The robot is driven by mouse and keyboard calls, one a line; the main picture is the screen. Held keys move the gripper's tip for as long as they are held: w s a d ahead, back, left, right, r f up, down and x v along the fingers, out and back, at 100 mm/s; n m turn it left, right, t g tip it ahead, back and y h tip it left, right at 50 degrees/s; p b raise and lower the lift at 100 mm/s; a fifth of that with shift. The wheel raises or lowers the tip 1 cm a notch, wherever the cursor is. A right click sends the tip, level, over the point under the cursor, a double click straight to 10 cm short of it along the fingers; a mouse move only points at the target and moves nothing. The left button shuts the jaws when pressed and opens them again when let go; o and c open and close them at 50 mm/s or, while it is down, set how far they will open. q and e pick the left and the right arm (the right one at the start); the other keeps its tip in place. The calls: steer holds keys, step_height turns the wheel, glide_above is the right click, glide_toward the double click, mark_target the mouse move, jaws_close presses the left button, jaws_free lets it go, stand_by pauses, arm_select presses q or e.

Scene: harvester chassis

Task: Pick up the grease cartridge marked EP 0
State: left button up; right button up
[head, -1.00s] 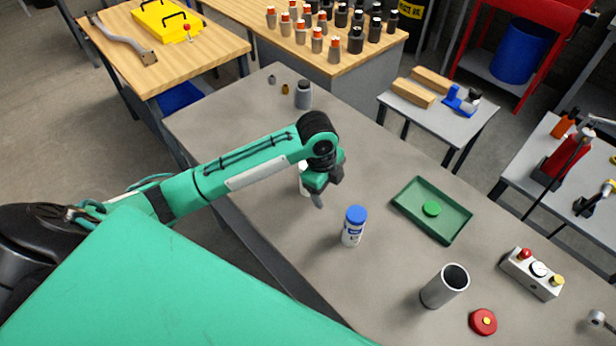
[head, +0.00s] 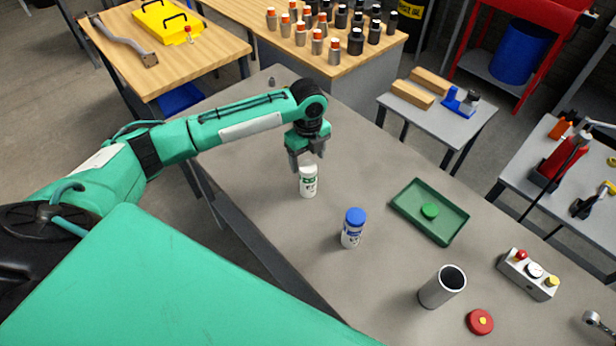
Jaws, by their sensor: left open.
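A white cartridge (head: 308,186) with a white cap and green marks on its label stands upright on the grey workbench (head: 265,215). A second white cartridge (head: 351,235) with a blue cap and blue label stands to its right and nearer. The label print is too small to read, so I cannot tell which is marked EP 0. My left gripper (head: 306,162) is open, pointing down just above the white-capped cartridge, with its fingertips near the cap. I cannot tell whether they touch it. My right gripper is out of view.
A green tray (head: 458,229) holding a round green piece lies right of the cartridges. Further right are a grey open tube (head: 432,293), a red disc (head: 480,322) and a control box (head: 535,280). The bench between the cartridges and tray is clear.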

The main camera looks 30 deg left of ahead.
mark_target(308, 166)
arm_select(q)
steer(key=shift+f, duration=0.85)
steer(key=shift+w+f+p, duration=0.1)
steer(key=shift+f+p, duration=0.45)
steer(key=shift+p, duration=0.05)
step_height(308, 166, down, 4)
steer(key=shift+w+a+r+p, duration=0.15)
steer(key=shift+r+p, duration=0.1)
steer(key=shift+p, duration=0.55)
steer(key=shift+f, duration=0.45)
steer(key=c, duration=1.1)
steer(key=shift+c, duration=0.6)
steer(key=shift+r, duration=0.15)
